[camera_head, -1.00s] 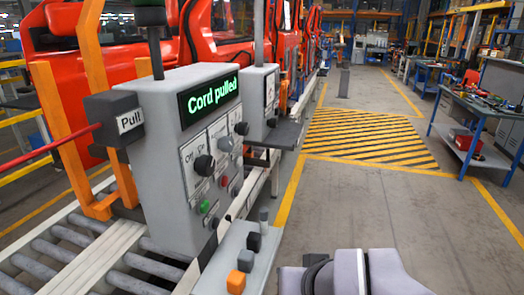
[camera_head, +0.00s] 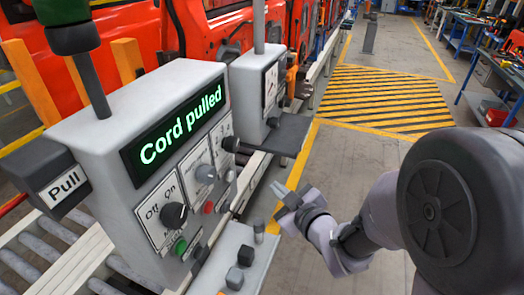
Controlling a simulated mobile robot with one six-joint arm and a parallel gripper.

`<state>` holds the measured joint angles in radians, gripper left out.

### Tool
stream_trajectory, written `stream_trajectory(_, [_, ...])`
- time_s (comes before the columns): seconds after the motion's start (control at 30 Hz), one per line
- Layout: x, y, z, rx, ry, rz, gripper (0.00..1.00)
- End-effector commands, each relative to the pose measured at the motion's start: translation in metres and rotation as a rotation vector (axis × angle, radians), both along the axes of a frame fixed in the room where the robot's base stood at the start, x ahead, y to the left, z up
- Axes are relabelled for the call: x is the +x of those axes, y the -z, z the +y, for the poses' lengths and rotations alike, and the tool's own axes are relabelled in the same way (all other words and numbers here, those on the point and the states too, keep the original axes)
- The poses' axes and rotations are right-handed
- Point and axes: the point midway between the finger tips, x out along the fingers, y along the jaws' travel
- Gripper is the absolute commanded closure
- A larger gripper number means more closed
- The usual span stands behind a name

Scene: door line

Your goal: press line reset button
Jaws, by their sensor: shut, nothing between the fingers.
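The grey control box (camera_head: 110,115) stands at left, its screen (camera_head: 180,130) reading "Cord pulled". Its front panel carries a black knob (camera_head: 173,215) marked off and on, a grey knob (camera_head: 205,174), a green button (camera_head: 180,246) and a red button (camera_head: 208,207). More dark controls sit at the panel's right edge. I cannot read which control is the line reset. My gripper (camera_head: 280,200) is shut and empty, right of the panel and apart from it, pointing left toward it.
A black box labelled "Pull" (camera_head: 45,178) is on the control box's left side. A small grey ledge with dark blocks (camera_head: 240,256) lies below the panel. A second grey box (camera_head: 250,90) with a dark shelf (camera_head: 282,135) stands behind. Red car doors (camera_head: 200,40) line the back. Open floor lies right.

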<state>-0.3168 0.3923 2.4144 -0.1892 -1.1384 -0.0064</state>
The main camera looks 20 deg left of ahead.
Motion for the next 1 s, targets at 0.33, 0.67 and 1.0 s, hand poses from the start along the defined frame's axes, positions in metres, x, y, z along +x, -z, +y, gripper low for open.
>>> stream_trajectory(0.33, [0.001, 0.000, 0.006, 0.000, 0.002, 0.001, 1.00])
stream_trajectory(0.67, [0.004, -0.002, 0.053, -0.001, 0.000, 0.001, 1.00])
stream_trajectory(1.0, [0.007, 0.001, 0.085, 0.000, 0.003, 0.001, 1.00])
